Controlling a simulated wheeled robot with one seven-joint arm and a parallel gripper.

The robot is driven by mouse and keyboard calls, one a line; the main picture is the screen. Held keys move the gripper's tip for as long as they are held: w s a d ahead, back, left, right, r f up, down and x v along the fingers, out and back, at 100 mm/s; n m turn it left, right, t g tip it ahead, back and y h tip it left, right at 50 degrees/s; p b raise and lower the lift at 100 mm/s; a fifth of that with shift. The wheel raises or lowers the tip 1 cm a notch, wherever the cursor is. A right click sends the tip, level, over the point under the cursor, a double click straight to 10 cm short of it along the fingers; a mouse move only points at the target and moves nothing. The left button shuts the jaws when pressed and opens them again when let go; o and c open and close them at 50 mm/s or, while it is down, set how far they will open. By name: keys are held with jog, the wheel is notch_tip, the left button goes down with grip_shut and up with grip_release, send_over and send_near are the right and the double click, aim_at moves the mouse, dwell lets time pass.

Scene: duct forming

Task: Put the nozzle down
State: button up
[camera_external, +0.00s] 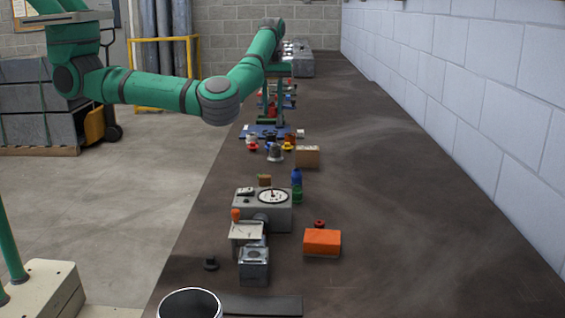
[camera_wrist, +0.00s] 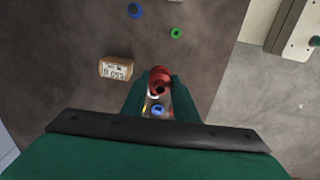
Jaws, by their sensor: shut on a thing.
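My gripper (camera_wrist: 160,92) is shut on a red nozzle (camera_wrist: 160,76), which shows as a round, hollow piece between the two green fingers. In the external view my gripper (camera_external: 271,112) hangs over the bench near a blue tray (camera_external: 262,130). Several small nozzles in white, red and yellow stand on and in front of that tray, including a grey-white one (camera_external: 275,154). In the wrist view a blue ring-shaped piece (camera_wrist: 158,110) shows between the fingers, below the held nozzle. The gap between the held nozzle and the bench is hard to judge.
A tan labelled box (camera_external: 307,157) stands right of the small nozzles; the wrist view also shows it (camera_wrist: 115,68). Nearer are blue and green pieces (camera_external: 297,190), a grey dial gauge (camera_external: 265,212) and an orange box (camera_external: 322,242). The bench's right side is clear.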

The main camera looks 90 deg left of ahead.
jog(key=w+a+f, duration=0.1)
jog(key=w+f, duration=0.2)
jog(key=w+a+f, duration=0.2)
jog(key=w, duration=0.2)
jog(key=w+a+f, duration=0.2)
jog(key=w+f, duration=0.1)
jog(key=w, duration=0.1)
jog(key=shift+w+f, duration=0.2)
jog(key=shift+f, duration=0.1)
jog(key=shift+w+a+f, duration=0.1)
jog(key=shift+w+f, duration=0.15)
jog(key=shift+f, duration=0.1)
jog(key=shift+w+f, duration=0.2)
jog(key=shift+f, duration=1.55)
jog(key=shift+f, duration=0.1)
jog(key=o, duration=1)
notch_tip(320, 180, up, 12)
